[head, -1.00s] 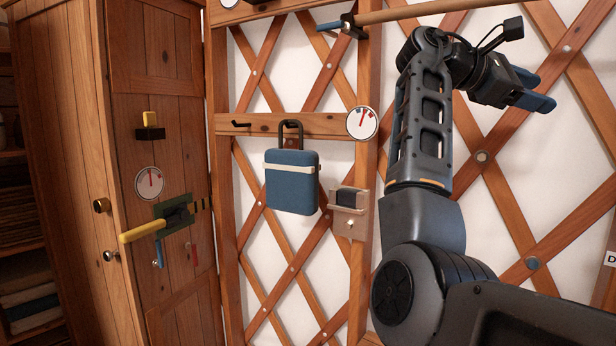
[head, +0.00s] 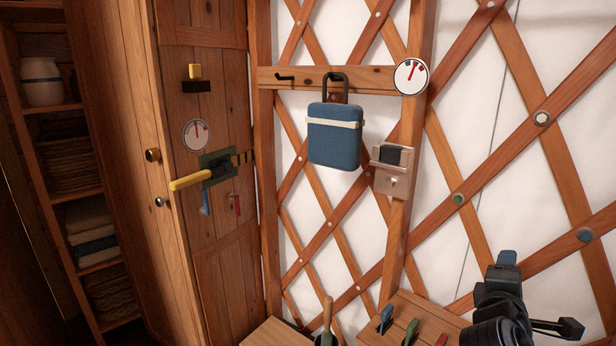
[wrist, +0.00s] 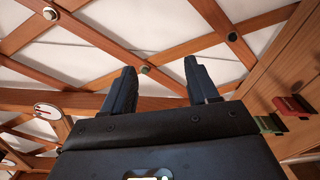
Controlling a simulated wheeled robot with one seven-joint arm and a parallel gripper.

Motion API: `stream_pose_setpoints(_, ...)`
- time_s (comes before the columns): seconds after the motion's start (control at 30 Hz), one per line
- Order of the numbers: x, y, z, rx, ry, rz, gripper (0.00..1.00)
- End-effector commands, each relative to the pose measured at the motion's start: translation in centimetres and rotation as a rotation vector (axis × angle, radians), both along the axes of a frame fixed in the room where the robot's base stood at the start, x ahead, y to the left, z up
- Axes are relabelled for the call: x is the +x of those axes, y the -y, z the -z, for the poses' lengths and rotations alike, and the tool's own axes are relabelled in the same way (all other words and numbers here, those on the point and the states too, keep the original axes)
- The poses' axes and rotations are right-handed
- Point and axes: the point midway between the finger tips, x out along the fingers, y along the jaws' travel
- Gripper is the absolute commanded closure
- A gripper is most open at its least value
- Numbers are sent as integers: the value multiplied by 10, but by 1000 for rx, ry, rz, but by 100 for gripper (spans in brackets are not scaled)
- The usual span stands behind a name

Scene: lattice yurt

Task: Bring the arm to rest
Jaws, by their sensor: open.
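My gripper (head: 506,262) is at the lower right of the head view, in front of the lattice wall and beside a wooden board with coloured levers. In the wrist view my gripper (wrist: 158,75) has its two dark fingers apart, with nothing between them. The lattice wall lies beyond the fingers. Most of my arm is out of the head view.
A blue bag (head: 334,137) hangs from a hook on the rail. A wooden board (head: 395,315) with several levers stands near my gripper. A door (head: 222,265) with a yellow-handled lever (head: 190,180) and shelves (head: 90,262) are at left.

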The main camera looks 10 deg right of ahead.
Motion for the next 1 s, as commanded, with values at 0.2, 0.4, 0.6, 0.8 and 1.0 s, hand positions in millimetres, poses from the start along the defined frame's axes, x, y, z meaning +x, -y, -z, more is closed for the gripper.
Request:
stream_pose_setpoints(0.2,-59,-47,69,194,78,-193,41)
stream_pose_setpoints(0.4,-123,-92,110,428,155,-331,41)
stream_pose_setpoints(0.6,-195,-136,129,704,233,-420,41)
stream_pose_setpoints(0.8,-269,-176,127,1007,322,-450,41)
stream_pose_setpoints(1.0,-338,-207,103,1318,430,-418,41)
